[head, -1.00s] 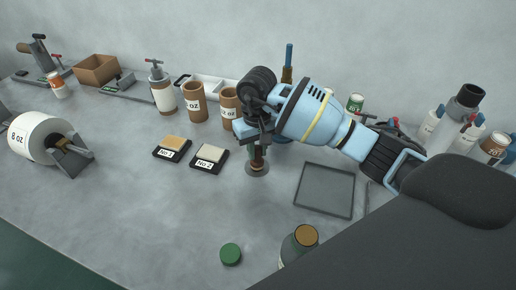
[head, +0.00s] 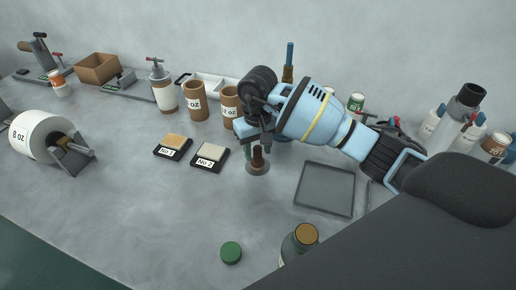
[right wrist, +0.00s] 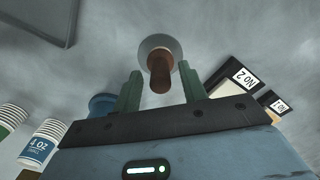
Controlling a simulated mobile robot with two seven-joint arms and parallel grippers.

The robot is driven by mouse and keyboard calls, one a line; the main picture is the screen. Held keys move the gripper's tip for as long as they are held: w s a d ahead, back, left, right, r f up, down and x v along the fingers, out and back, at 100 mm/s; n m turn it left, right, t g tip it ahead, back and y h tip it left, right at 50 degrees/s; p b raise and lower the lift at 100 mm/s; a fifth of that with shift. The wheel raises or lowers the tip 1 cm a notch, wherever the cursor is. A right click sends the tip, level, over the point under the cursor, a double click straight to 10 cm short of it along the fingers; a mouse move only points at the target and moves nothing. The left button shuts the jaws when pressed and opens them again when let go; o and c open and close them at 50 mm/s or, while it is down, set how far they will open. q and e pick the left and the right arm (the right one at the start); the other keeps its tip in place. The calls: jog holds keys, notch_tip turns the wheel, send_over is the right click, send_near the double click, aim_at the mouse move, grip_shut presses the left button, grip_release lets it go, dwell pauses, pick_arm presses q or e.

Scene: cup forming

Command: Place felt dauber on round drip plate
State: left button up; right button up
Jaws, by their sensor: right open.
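The felt dauber (head: 257,157) is a short brown upright piece standing on the small round grey drip plate (head: 258,170), below my right gripper. The right wrist view shows the brown dauber (right wrist: 160,72) end-on over the pale disc of the plate (right wrist: 155,41). My right gripper (head: 256,137) is open just above the dauber's top. In the right wrist view its two green fingers stand apart on either side of the dauber (right wrist: 160,88) with visible gaps. The felt end is hidden. My left gripper is out of view.
Pads marked No 1 (head: 173,143) and No 2 (head: 210,154) lie left of the plate. An empty grey tray (head: 325,204) lies to its right. A green lid (head: 231,253) and a jar (head: 301,241) are nearer. Cups stand behind. The front left table is clear.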

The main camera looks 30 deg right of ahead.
aim_at(258, 148)
notch_tip(258, 148, up, 12)
dwell(0.4)
jog(key=shift+f, duration=0.1)
